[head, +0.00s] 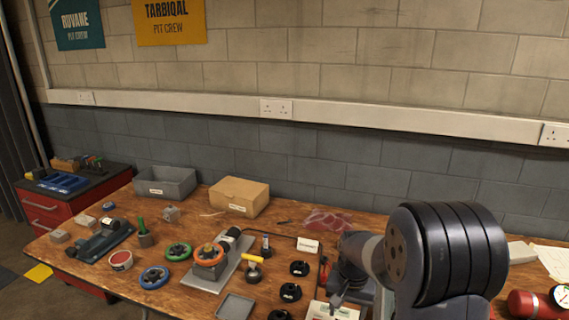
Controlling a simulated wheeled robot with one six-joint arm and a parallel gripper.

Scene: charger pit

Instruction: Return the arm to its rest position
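My arm rises at the right of the head view, with its large dark ribbed joint nearest the camera. Its lighter links reach left and down over the wooden workbench (185,229). My gripper (338,298) points down low in the picture, right of the middle, over a pale item on the bench. Its fingers are small and partly merge with the things behind them, so I cannot tell whether they are open or shut. I see nothing clearly held. The arm hides part of the bench's right side.
An orange-ringed wheel (209,254) sits on a grey stand, with green (179,251) and blue (154,277) rings nearby. Black round parts (291,292) lie left of my gripper. A cardboard box (239,197) and grey bin (165,182) stand behind. A red cylinder (527,304) lies right.

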